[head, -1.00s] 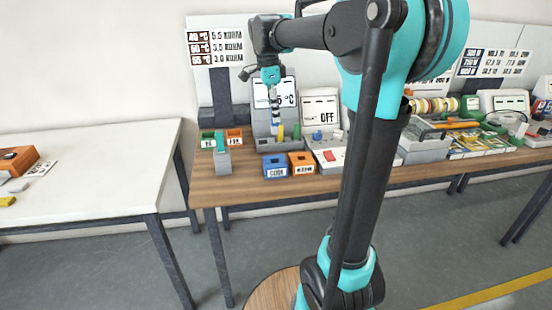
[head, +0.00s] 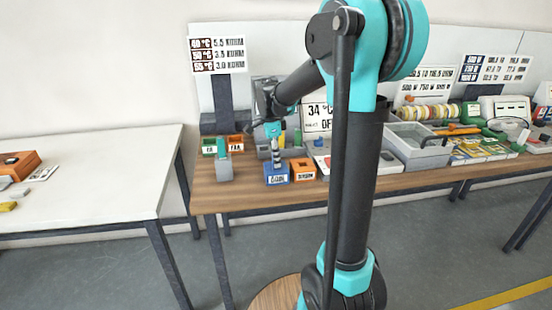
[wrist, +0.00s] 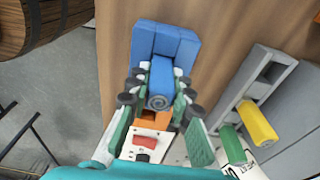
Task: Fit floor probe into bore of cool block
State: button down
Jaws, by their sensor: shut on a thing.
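The blue block (wrist: 180,38) lies directly beyond the probe. The block's bore is hidden by the probe and gripper. I cannot tell whether the probe's far end is in the bore or just above it.
An orange block (head: 303,172) stands close to the right of the blue block. A grey rack (wrist: 258,85) holds yellow and green pieces. A grey stand (head: 223,170) with a green top is to the left. Bare wooden table lies in front.

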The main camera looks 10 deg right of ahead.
jog(key=c, duration=1.3)
grip_release()
jog(key=shift+f, duration=0.1)
jog(key=shift+c, duration=0.2)
notch_tip(320, 180, up, 12)
jog(key=a, duration=0.1)
jog(key=shift+a, duration=0.25)
